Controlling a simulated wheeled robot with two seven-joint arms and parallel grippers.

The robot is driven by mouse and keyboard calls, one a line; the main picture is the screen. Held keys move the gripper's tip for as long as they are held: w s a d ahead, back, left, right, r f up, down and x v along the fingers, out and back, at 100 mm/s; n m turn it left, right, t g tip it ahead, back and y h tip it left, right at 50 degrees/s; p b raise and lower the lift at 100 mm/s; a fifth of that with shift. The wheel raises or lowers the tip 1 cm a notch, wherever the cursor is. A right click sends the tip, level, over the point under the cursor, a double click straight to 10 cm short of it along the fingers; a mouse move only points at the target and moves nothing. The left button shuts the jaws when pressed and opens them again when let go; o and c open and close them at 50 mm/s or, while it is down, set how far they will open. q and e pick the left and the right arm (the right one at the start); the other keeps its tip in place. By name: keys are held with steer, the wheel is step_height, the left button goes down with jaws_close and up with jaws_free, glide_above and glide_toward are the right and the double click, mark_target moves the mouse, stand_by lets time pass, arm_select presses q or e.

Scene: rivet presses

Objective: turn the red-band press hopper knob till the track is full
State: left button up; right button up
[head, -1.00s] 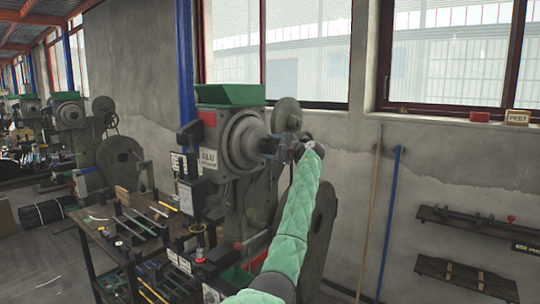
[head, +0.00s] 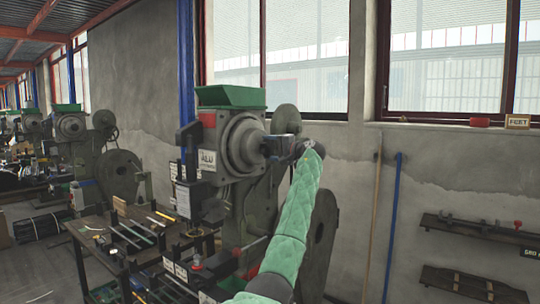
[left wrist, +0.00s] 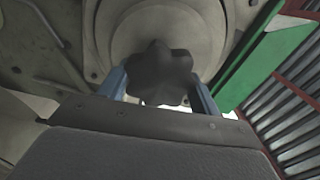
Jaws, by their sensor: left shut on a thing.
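The press with a red band (head: 208,120) stands in the middle of the head view, with a green hopper (head: 231,97) on top and a round grey housing (head: 241,143). A dark lobed knob (left wrist: 160,72) sits before that housing in the left wrist view. My left gripper (head: 279,147), on a green-sleeved arm, reaches the housing's right side. Its blue fingers lie on either side of the knob in the left wrist view (left wrist: 158,88), and it is shut on it. The knob is mostly hidden in the head view. I cannot tell how full the track is. My right gripper is not in view.
A workbench (head: 92,232) with tools and small parts stands at the lower left. Another press (head: 73,128) stands behind it. A blue pole (head: 392,225) leans on the wall at right, near shelves (head: 470,228). The wall between press and poles is bare.

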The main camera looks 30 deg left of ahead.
arm_select(q)
steer(key=shift+f+n+b, duration=0.2)
steer(key=shift+n+b, duration=0.55)
steer(key=shift+n, duration=0.25)
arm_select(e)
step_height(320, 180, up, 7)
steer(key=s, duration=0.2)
arm_select(q)
steer(key=shift+n+b, duration=0.5)
steer(key=shift+n, duration=0.1)
steer(key=n+b, duration=0.4)
steer(key=n, duration=0.2)
steer(key=shift+n+b, duration=0.3)
steer(key=shift+n, duration=0.1)
steer(key=shift+r+n+b, duration=0.1)
steer(key=shift+n+b, duration=0.6)
steer(key=shift+n, duration=1)
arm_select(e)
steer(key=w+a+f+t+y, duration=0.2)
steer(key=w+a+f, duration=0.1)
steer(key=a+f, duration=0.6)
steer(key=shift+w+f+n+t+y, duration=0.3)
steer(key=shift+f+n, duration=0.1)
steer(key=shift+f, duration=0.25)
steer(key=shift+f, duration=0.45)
